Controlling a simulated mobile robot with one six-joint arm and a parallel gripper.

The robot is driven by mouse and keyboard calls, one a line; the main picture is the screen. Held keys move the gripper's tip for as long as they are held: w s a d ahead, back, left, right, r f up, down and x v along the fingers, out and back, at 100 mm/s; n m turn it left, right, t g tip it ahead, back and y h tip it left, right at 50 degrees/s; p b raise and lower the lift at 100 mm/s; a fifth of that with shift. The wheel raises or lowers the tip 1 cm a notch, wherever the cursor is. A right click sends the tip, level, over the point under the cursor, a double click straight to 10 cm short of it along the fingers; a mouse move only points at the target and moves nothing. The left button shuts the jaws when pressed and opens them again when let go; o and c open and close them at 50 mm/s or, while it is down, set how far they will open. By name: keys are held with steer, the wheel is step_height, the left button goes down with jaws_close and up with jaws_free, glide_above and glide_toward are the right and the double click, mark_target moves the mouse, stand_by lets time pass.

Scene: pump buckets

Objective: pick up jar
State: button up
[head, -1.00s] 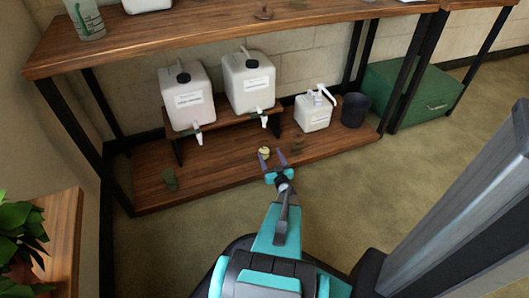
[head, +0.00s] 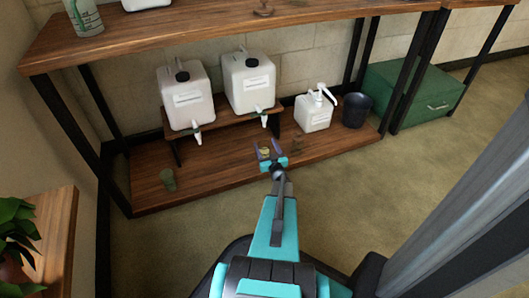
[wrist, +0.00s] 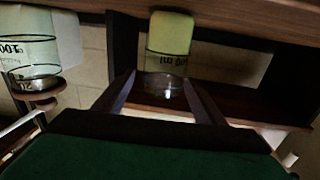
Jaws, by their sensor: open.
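A small yellowish-green jar (head: 265,152) stands on the lower shelf near its front. In the wrist view the glass jar (wrist: 168,50) has volume markings and a pale yellow-green part, and it lies straight ahead between the fingertips. My gripper (head: 270,149) is open, with its fingers on either side of the jar in the head view. The fingers also show in the wrist view (wrist: 158,80), with gaps between them and the jar. I cannot tell whether either finger touches it.
Two white canisters with taps (head: 187,97) (head: 248,84) stand on a small riser behind. A white pump bottle (head: 314,112) and a dark bucket (head: 356,110) are to the right. A green cup (head: 168,180) stands left. The upper shelf (head: 210,35) overhangs.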

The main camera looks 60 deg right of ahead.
mark_target(263, 141)
steer(key=shift+f+b+x, duration=0.15)
steer(key=shift+b+x, duration=0.45)
steer(key=shift+x, duration=0.15)
steer(key=shift+f+b+x, duration=0.1)
steer(key=shift+b+x, duration=0.45)
steer(key=shift+x, duration=0.2)
steer(key=shift+b+x, duration=0.45)
steer(key=shift+x, duration=0.7)
steer(key=shift+w+a+r, duration=0.1)
steer(key=shift+a+r, duration=0.05)
steer(key=shift+r, duration=0.05)
jaws_close()
